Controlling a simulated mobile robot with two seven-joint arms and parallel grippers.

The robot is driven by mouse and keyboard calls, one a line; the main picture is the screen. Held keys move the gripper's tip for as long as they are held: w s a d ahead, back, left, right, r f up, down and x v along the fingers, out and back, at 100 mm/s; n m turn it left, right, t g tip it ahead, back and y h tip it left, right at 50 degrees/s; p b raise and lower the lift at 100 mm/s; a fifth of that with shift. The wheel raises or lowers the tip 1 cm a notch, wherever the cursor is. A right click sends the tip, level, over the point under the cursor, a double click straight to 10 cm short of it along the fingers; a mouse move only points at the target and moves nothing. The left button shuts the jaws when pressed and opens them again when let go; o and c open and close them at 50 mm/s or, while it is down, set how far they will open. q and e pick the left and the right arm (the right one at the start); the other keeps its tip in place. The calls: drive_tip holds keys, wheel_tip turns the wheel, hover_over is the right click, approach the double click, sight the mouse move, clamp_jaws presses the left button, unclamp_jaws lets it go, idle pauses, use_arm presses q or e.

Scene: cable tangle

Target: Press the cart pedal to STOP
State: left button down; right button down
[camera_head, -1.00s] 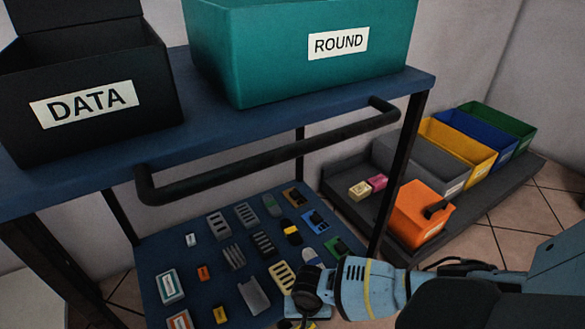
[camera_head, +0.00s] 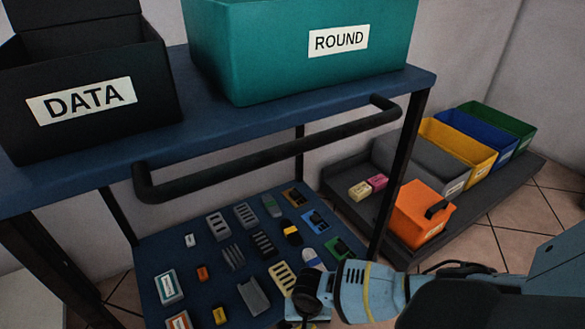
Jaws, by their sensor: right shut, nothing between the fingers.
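The cart is a blue two-level cart (camera_head: 235,128) with dark posts and a black push handle (camera_head: 270,150) along its front edge. No pedal and no STOP marking can be made out in this view; the foot of the cart is out of frame or hidden. My right gripper (camera_head: 306,300) comes in from the lower right, beside the lower shelf's right front part, below the handle. It is shut with nothing in it, and its fingertips are hard to make out at the frame's bottom. My left gripper is not in view.
A black DATA box (camera_head: 85,115) and a teal ROUND bin (camera_head: 290,70) stand on the upper shelf. The lower shelf (camera_head: 205,285) holds several small parts. An orange box (camera_head: 420,212) and coloured bins (camera_head: 460,145) sit on a low grey platform at right. Tiled floor (camera_head: 510,215) is clear beyond.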

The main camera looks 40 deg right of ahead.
drive_tip(key=shift+f+b, duration=0.4)
drive_tip(key=shift+f, duration=0.4)
idle(0.4)
wheel_tip(320, 180, up, 3)
drive_tip(key=p, duration=0.3)
drive_tip(key=shift+r, duration=0.2)
drive_tip(key=shift+r+p, duration=1.9)
drive_tip(key=shift+p, duration=0.05)
